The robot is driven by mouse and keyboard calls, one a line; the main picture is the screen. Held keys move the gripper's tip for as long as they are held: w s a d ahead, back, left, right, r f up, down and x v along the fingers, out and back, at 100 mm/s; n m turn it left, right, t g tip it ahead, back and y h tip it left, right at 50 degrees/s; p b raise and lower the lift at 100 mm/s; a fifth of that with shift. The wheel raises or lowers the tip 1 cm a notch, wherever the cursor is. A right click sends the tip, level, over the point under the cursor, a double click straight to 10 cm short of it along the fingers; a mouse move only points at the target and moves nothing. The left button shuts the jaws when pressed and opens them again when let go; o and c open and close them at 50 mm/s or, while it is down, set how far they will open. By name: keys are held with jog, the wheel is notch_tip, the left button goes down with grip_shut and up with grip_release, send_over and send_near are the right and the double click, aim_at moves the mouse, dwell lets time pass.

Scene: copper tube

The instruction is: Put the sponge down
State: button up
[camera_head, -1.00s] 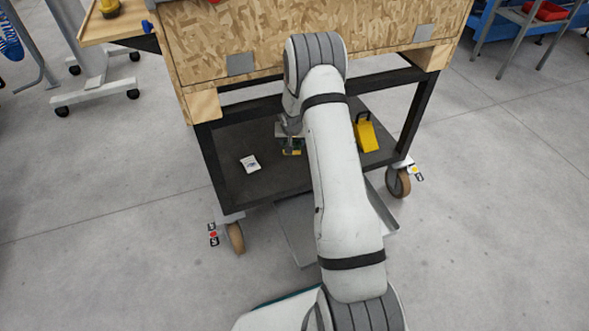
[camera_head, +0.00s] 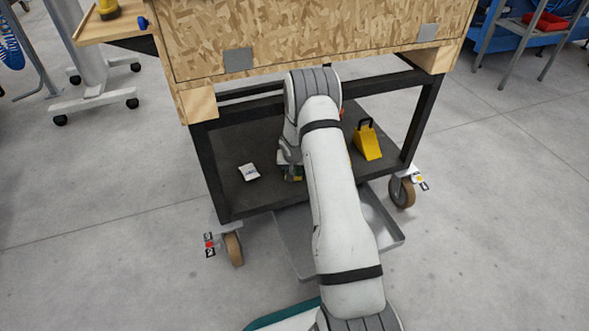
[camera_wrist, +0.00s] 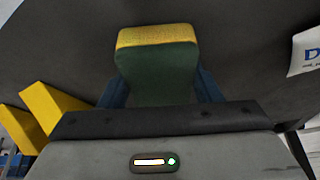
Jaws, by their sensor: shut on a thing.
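The sponge (camera_wrist: 157,75) has a yellow face and a dark green face. In the wrist view it sits between the two blue fingers of my gripper (camera_wrist: 158,92), which is shut on it. In the head view only a small part of the sponge (camera_head: 292,173) shows over the black lower shelf (camera_head: 228,196), left of my arm. My arm hides most of the gripper there. I cannot tell whether the sponge touches the shelf.
A yellow wedge with a black handle (camera_head: 367,142) stands on the shelf to the right. A white printed packet (camera_head: 249,172) lies to the left. The wooden cart body (camera_head: 330,35) is above, and a grey tray (camera_head: 388,222) is below. Shelf around the packet is bare.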

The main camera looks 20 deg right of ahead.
jog(key=shift+f+b, duration=0.35)
jog(key=shift+b, duration=0.05)
